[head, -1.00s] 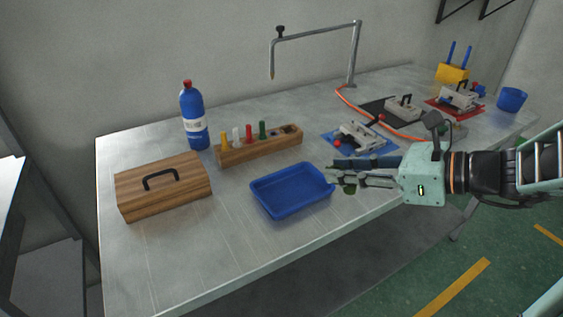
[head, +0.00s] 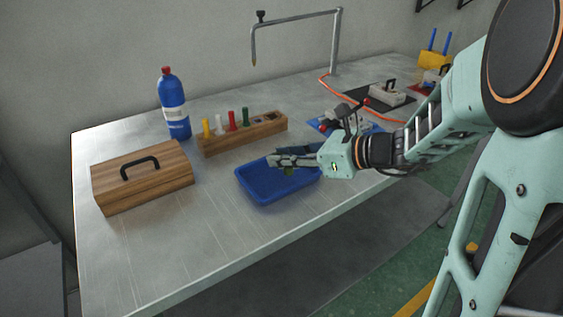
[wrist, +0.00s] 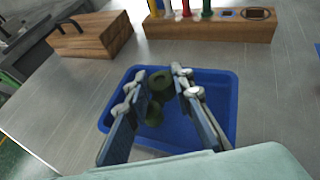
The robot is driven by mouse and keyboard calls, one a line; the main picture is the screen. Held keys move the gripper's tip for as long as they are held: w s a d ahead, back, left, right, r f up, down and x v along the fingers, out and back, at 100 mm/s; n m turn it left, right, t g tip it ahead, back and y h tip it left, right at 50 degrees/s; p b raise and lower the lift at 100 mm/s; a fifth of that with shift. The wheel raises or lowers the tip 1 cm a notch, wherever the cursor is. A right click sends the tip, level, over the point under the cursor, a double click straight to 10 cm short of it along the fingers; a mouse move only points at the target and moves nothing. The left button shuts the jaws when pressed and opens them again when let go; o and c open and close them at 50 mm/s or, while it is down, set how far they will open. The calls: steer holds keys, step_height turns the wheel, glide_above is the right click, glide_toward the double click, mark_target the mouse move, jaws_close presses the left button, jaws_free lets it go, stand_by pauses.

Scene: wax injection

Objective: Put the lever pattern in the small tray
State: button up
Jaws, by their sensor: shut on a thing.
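The small tray (head: 262,196) is a shallow blue open tray on the metal table, and it also shows in the wrist view (wrist: 226,112). In the wrist view my gripper (wrist: 163,82) is shut on a dark green piece, the lever pattern (wrist: 157,82), which has rounded ends. In the wrist view the pattern appears over the tray's interior. The fingers hide part of it, and I cannot tell its exact height above the tray floor.
A wooden box with a black handle (head: 150,180) stands left of the tray. A wooden block with coloured tools (head: 245,136) and a blue bottle (head: 174,105) stand behind. A blue mat with a metal mould (head: 340,122) lies right. The table in front of the box is clear.

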mark_target(281, 178)
steer(key=shift+w+a+f, duration=0.15)
steer(key=shift+f, duration=0.05)
steer(key=shift+w+a+f+b, duration=0.1)
steer(key=shift+f+b, duration=0.25)
steer(key=shift+f, duration=0.55)
steer(key=shift+w+a+f+b, duration=0.1)
steer(key=shift+f+b, duration=0.2)
steer(key=shift+f, duration=0.55)
steer(key=shift+f, duration=0.1)
steer(key=shift+f, duration=0.2)
steer(key=o, duration=1)
steer(key=shift+r, duration=0.1)
steer(key=shift+c, duration=0.2)
